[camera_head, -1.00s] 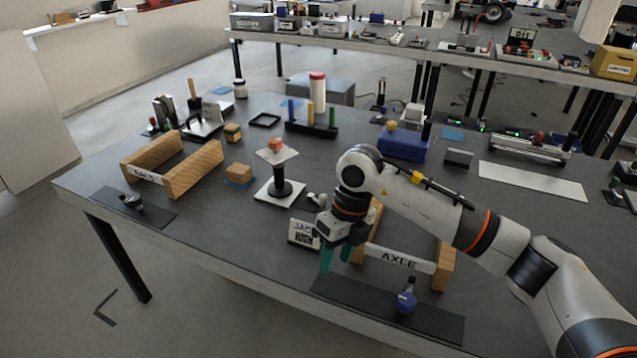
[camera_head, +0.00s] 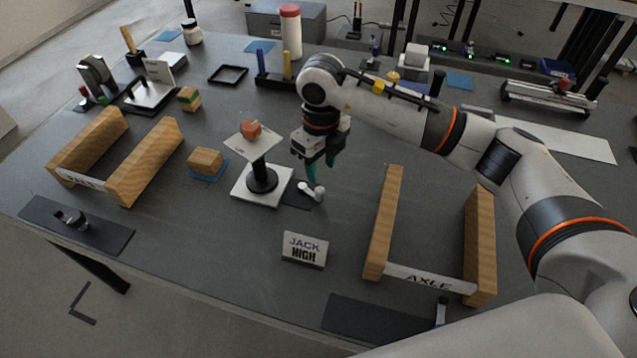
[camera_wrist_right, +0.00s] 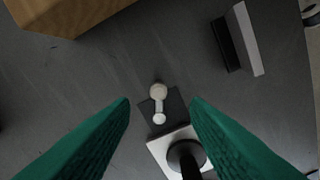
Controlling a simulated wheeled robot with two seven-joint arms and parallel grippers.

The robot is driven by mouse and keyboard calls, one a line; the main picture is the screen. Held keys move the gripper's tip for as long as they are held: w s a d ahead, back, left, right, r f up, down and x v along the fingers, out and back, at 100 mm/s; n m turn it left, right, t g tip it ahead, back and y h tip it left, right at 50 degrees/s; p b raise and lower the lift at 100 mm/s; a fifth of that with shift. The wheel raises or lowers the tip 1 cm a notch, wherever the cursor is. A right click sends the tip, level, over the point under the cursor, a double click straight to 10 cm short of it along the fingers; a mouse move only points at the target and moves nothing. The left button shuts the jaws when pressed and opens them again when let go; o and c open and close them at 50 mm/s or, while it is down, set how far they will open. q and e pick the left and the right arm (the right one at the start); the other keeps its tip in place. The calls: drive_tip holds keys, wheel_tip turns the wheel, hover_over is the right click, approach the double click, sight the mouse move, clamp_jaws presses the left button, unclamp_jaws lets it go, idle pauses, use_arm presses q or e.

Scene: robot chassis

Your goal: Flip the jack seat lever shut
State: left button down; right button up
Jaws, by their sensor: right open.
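My right gripper (camera_head: 321,170) is open, pointing down over the lever. In the right wrist view its green fingers (camera_wrist_right: 161,104) are apart on either side of the lever, with no visible contact. My left gripper is out of view.
A JACK HIGH sign (camera_head: 304,249) stands in front of the jack. A wooden AXLE stand (camera_head: 383,225) is to the right and another wooden stand (camera_head: 147,163) to the left. A wooden block (camera_head: 206,161) sits left of the jack. The table between sign and left stand is clear.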

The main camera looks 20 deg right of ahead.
sight(322, 188)
wheel_tip(322, 188, down, 9)
drive_tip(key=shift+w+r+p, duration=0.1)
drive_tip(key=shift+r+p, duration=0.05)
drive_tip(key=shift+p, duration=0.2)
drive_tip(key=shift+f, duration=0.25)
clamp_jaws()
drive_tip(key=shift+w+d+f+n+b, duration=0.2)
drive_tip(key=shift+n+b, duration=0.1)
drive_tip(key=shift+b, duration=0.35)
drive_tip(key=shift+d+r+n, duration=0.1)
drive_tip(key=shift+r+n, duration=0.1)
drive_tip(key=shift+n, duration=0.2)
unclamp_jaws()
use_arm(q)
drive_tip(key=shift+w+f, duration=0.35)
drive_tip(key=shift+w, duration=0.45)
use_arm(e)
drive_tip(key=shift+r, duration=0.1)
